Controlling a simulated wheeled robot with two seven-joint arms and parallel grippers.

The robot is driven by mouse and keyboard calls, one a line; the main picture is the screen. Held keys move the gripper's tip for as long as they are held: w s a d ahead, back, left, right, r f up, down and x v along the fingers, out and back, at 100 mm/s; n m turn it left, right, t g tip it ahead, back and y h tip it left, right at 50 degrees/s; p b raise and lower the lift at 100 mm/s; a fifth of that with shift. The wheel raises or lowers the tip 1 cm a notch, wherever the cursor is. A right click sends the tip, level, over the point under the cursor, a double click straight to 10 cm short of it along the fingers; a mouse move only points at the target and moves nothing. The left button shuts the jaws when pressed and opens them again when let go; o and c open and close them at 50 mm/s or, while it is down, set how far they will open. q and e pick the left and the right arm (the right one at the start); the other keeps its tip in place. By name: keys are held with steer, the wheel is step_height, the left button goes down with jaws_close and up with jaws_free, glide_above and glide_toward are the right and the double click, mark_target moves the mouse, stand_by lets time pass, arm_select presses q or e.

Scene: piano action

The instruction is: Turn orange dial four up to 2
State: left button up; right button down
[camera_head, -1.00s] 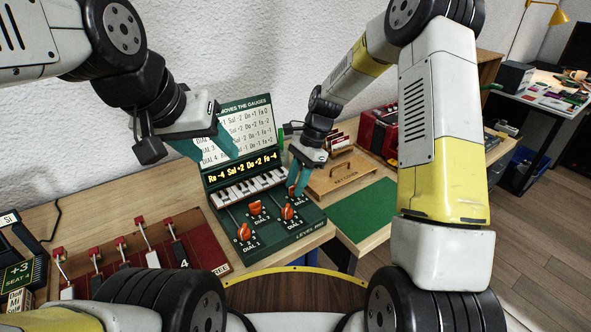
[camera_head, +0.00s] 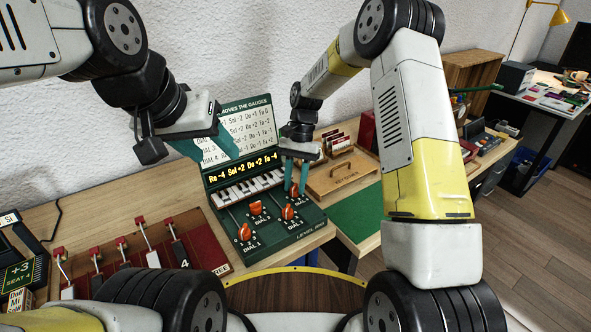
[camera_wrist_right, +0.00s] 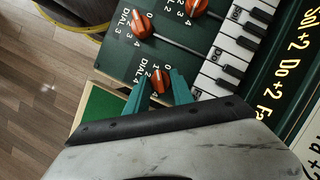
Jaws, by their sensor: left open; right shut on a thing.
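The orange dial four (camera_wrist_right: 157,80) is in the right wrist view, beside its DIAL 4 label on the green panel (camera_wrist_right: 118,55). My right gripper (camera_wrist_right: 157,86) has its two teal fingers on either side of this dial and is shut on it. The dial's exact pointer reading is hard to tell. My left gripper (camera_head: 205,152) is open and empty, in front of the upright gauge card (camera_head: 246,130).
Orange dial three (camera_head: 287,212), dial two (camera_head: 255,208) and dial one (camera_head: 244,232) stand close by on the same panel. Small piano keys (camera_head: 250,188) lie behind them. A wooden key cover (camera_head: 342,172) is to the right. A red lever box (camera_head: 205,235) is to the left.

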steer(key=n+h, duration=0.1)
steer(key=n, duration=0.1)
steer(key=n+h, duration=0.1)
steer(key=n, duration=0.2)
steer(key=shift+a+n, duration=0.2)
steer(key=shift+n, duration=0.1)
steer(key=n+h, duration=0.1)
steer(key=n, duration=0.3)
steer(key=shift+a+n+t+h, duration=0.1)
steer(key=shift+n+t+h, duration=0.3)
steer(key=c, duration=1.1)
jaws_free()
steer(key=v, duration=0.6)
steer(key=shift+w+a+r, duration=0.15)
steer(key=shift+w+r, duration=0.05)
steer(key=shift+r, duration=0.05)
steer(key=shift+w+a+r, duration=0.1)
steer(key=shift+w+r, duration=0.05)
steer(key=shift+r, duration=0.4)
steer(key=shift+r, duration=0.1)
